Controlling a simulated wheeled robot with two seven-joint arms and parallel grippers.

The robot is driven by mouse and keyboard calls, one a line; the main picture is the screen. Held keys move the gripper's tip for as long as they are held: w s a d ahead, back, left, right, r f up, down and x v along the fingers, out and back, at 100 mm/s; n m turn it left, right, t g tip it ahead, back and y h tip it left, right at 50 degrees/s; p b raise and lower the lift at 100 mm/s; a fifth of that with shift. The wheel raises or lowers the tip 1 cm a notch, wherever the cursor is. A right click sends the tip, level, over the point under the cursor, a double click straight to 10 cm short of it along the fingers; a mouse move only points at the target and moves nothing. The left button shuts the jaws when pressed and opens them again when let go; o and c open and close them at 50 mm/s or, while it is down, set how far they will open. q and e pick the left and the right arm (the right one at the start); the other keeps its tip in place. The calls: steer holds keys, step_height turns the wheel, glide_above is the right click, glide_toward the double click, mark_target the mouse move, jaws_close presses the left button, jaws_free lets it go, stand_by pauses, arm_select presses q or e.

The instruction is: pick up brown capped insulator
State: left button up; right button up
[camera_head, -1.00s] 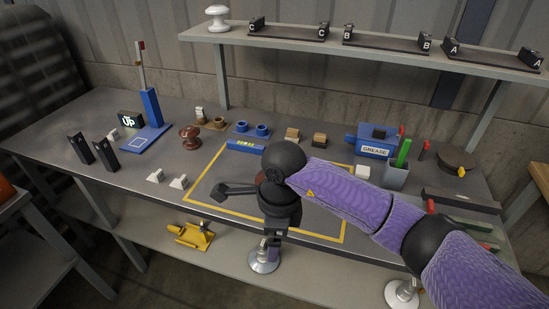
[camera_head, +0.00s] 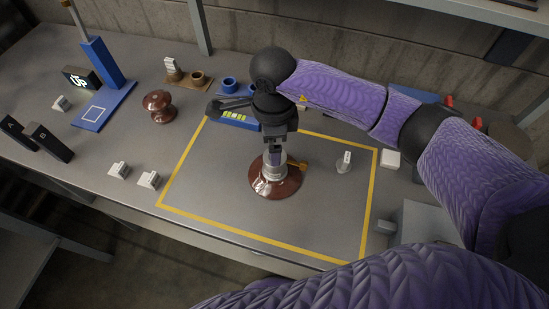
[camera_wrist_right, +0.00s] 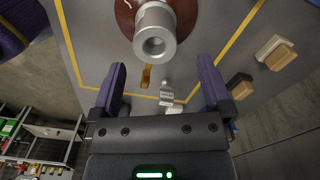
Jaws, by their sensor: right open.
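The brown capped insulator (camera_head: 282,187) stands inside the yellow outline on the bench. It is a glossy brown disc with a grey metal cap on top. My right gripper (camera_head: 274,156) is over it in the head view, with its fingers close to the cap and hiding part of it. In the right wrist view the hollow metal cap (camera_wrist_right: 155,38) and part of the brown disc (camera_wrist_right: 124,16) show beyond the fingertips. The right gripper (camera_wrist_right: 162,68) is open there, with nothing between its fingers. My left gripper is not in view.
A brown spool-shaped insulator (camera_head: 158,107) stands left of the outline, near a blue stand (camera_head: 104,103). Small white tags (camera_head: 148,180) lie at the left. A small white-tagged piece (camera_head: 344,163) is right of the insulator.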

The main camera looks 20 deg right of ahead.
steer(key=f, duration=0.2)
steer(key=f+b, duration=0.1)
steer(key=f, duration=0.4)
steer(key=shift+s+f+b, duration=0.3)
steer(key=shift+s, duration=0.05)
steer(key=shift+d, duration=0.1)
steer(key=shift+r, duration=0.1)
jaws_close()
steer(key=shift+w, duration=0.1)
